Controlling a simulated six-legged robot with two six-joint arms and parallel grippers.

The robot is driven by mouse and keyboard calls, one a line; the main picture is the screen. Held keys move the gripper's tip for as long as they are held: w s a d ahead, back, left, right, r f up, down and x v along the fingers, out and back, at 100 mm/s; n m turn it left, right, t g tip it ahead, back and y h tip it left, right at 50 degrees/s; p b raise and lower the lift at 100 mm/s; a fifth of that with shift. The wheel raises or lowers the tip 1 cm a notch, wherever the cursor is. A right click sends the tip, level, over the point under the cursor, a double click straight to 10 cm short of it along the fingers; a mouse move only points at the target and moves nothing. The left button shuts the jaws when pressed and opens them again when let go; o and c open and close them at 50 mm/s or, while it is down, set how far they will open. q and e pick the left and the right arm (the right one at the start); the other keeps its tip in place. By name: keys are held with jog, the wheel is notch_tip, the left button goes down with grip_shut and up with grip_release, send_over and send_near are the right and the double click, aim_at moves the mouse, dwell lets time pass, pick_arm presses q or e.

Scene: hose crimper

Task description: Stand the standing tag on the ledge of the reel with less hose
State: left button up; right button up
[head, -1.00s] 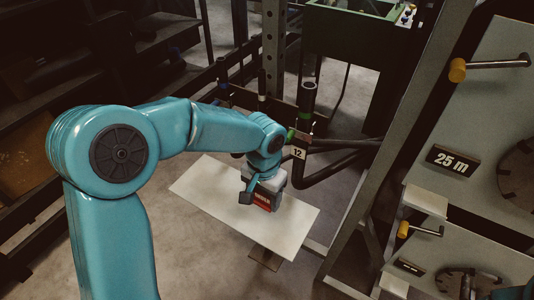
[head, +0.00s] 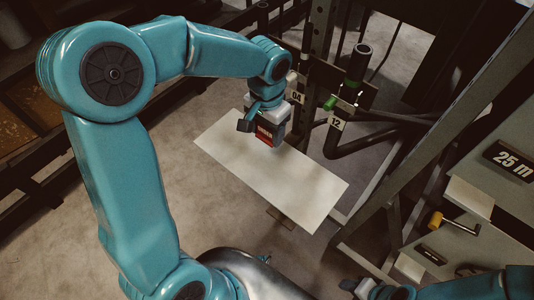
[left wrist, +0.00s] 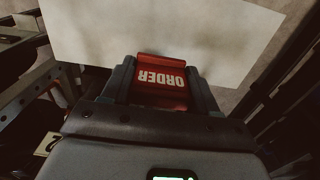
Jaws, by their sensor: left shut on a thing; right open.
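The standing tag is a small red block marked ORDER in the left wrist view (left wrist: 162,80); its red face also shows in the head view (head: 266,131). My left gripper (head: 268,127) is shut on it, one finger on each side. It is over the far part of a pale board (head: 300,190); I cannot tell if the tag touches it. At the right, an upper reel panel has a black 25 m plate (head: 511,161) and a pale ledge (head: 470,197). A second pale ledge (head: 409,267) lies lower. My right gripper (head: 357,287) is at the bottom edge, partly cut off.
A grey frame post (head: 440,150) stands between board and reels. Hose amounts are not visible.

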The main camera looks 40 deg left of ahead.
pick_arm(q)
send_over(267, 162)
jog(key=f, duration=0.6)
jog(key=shift+s+d+f, duration=0.1)
jog(key=shift+s+f, duration=0.15)
jog(key=shift+f, duration=0.05)
jog(key=shift+w+f+b, duration=0.2)
jog(key=shift+f+b, duration=0.2)
jog(key=shift+f, duration=1.9)
jog(key=shift+f, duration=0.1)
jog(key=o, duration=1.1)
